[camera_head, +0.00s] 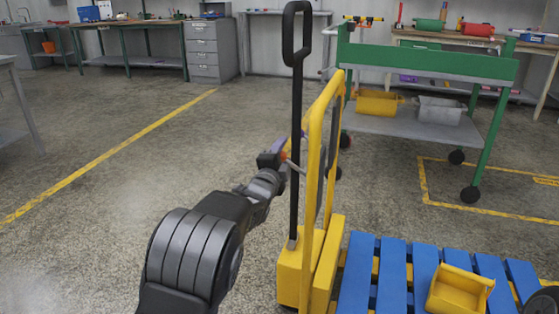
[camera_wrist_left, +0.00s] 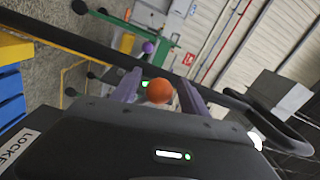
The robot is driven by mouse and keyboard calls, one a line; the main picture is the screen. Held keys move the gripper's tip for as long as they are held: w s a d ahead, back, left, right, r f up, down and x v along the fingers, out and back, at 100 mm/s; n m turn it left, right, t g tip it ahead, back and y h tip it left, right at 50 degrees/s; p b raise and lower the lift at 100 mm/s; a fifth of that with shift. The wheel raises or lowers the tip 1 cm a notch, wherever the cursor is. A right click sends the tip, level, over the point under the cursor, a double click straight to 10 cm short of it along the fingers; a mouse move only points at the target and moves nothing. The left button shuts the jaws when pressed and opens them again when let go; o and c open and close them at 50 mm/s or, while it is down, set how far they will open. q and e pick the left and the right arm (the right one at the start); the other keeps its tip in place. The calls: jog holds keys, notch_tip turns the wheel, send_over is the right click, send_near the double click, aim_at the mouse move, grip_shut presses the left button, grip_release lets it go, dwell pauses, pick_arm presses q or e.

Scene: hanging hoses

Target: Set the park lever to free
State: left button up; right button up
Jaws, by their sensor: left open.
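The park lever's orange ball knob (camera_wrist_left: 160,91) shows in the left wrist view between the two purple fingers of my left gripper (camera_wrist_left: 160,86). The fingers stand apart on either side of the knob, with a gap visible. In the head view my left gripper (camera_head: 283,147) is beside the tall black handle (camera_head: 296,120) of the yellow pallet truck (camera_head: 322,130). A white label (camera_wrist_left: 17,148) reading "LOCKE…" is partly cut off at the left of the wrist view. The lever's shaft is mostly hidden, so I cannot tell its setting. My right gripper is out of view.
A blue pallet (camera_head: 390,275) with a yellow bin (camera_head: 459,291) on it lies right of the truck. A green wheeled cart (camera_head: 430,62) stands behind. Workbenches and a grey drawer cabinet (camera_head: 212,50) line the back.

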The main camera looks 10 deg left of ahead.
pick_arm(q)
jog(key=s+p, duration=0.1)
jog(key=s, duration=0.5)
jog(key=shift+s, duration=0.2)
jog(key=shift+s+a+f, duration=0.1)
jog(key=shift+f, duration=0.05)
